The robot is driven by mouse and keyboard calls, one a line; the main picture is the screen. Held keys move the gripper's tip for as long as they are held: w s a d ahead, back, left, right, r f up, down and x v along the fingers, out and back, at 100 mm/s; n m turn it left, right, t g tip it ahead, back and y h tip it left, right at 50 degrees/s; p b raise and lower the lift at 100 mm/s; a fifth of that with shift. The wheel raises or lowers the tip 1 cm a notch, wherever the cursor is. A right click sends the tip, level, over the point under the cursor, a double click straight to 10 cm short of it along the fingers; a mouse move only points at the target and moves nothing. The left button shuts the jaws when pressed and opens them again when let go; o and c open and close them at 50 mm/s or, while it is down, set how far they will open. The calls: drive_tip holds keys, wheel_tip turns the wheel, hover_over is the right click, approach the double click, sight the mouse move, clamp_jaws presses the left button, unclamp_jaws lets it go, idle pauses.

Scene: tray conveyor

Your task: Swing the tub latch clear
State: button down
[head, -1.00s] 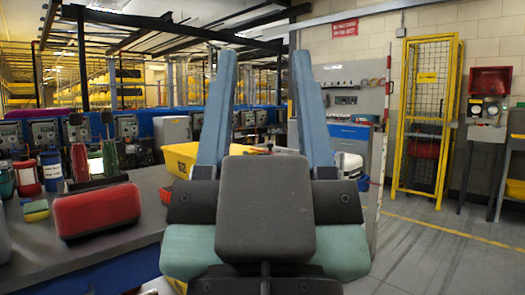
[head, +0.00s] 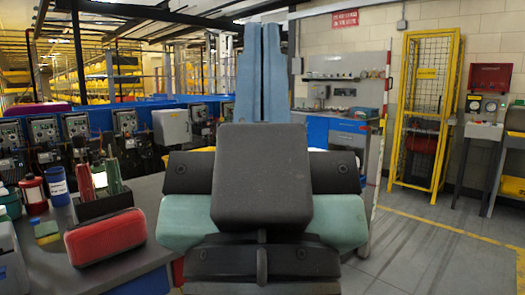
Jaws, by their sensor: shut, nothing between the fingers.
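My gripper (head: 262,32) stands upright in the middle of the head view. Its two long blue fingers are pressed together with nothing between them. My dark grey wrist block and its green and black parts fill the centre below. Only a thin strip of yellow, perhaps the rim of the yellow tub (head: 202,149), shows beside the wrist block. The rest of the tub is hidden behind my gripper. I cannot see the latch, or whether my fingers touch it.
On the grey bench at left are a red case (head: 106,237), a dark holder with upright tools (head: 104,203) and a blue canister (head: 57,186). A yellow cage (head: 425,120) stands at right. The floor at right is clear.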

wheel_tip(320, 180, up, 20)
drive_tip(key=p, duration=1.7)
